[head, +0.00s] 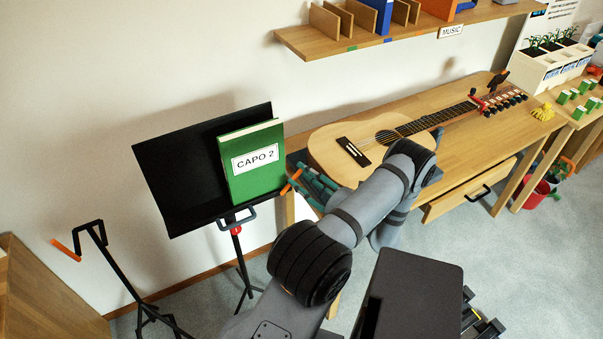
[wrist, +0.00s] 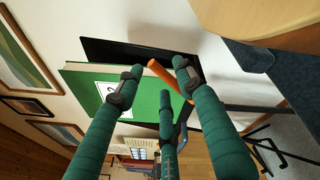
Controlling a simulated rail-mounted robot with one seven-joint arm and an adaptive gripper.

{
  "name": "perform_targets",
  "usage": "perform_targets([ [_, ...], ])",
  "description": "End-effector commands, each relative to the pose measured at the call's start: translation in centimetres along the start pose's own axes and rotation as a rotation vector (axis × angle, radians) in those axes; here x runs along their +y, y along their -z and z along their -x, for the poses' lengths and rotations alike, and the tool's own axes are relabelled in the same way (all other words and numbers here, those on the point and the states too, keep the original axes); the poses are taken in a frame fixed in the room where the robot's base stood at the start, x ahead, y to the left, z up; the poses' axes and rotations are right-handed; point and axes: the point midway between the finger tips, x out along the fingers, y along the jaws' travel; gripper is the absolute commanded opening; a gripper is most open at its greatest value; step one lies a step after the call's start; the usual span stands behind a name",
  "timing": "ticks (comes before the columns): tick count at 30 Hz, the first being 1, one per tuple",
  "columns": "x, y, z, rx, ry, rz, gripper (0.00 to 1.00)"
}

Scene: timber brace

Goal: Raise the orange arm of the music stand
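The black music stand (head: 175,175) holds a green book marked CAPO 2 (head: 252,178). A short orange arm (head: 290,183) juts out near the stand's right edge, beside my gripper (head: 303,184). In the wrist view the orange arm (wrist: 164,74) lies slanted between the tips of my gripper (wrist: 158,86). The teal fingers are spread apart, with the right fingertip close to the orange arm. I cannot tell whether they touch. The green book (wrist: 140,95) and a dark edge of the stand (wrist: 125,50) show behind the fingers.
A wooden desk (head: 455,157) with a guitar (head: 375,140) on it stands right of the music stand. A wall shelf (head: 340,43) hangs above. A second black stand (head: 104,245) with an orange-tipped arm (head: 66,250) stands at the left.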

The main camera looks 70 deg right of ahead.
Motion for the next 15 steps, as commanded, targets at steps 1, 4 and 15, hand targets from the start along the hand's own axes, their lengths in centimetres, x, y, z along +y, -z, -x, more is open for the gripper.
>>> perform_targets([
  [1, 0.06, -0.06, -0.41, 0.0, 0.0, -0.001, 0.37],
  [4, 0.03, -0.01, -0.91, 0.0, 0.0, -0.001, 0.37],
  [15, -0.02, 0.02, -1.05, -0.001, 0.001, -0.001, 0.32],
])
